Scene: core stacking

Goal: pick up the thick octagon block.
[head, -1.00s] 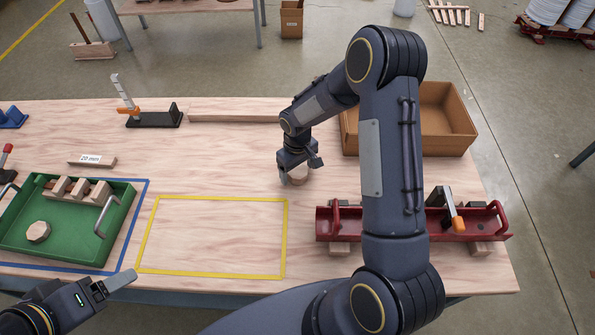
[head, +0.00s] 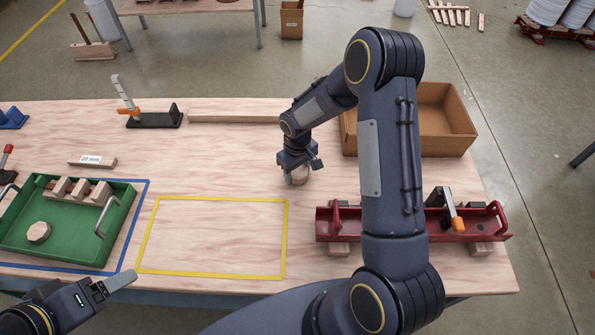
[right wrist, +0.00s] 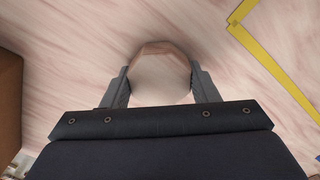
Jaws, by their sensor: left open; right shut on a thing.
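The thick octagon block (head: 298,176) is pale wood and stands on the table behind the red tray's left end, partly hidden by my right gripper in the head view. My right gripper (head: 298,170) comes down on it from above. In the right wrist view the block (right wrist: 160,80) sits between the two fingers of my right gripper (right wrist: 160,86), which are shut on its sides. Whether it touches the table cannot be told. My left gripper (head: 120,284) is open and empty at the table's front left edge. Another octagonal wooden piece (head: 38,232) lies in the green tray (head: 75,252).
A yellow taped rectangle (head: 210,274) on the table is empty. A red tray (head: 380,226) stands at the right, behind my right arm. A cardboard box (head: 445,138) is at the back right. A long wooden strip (head: 235,118) and black clamp (head: 155,118) lie at the back.

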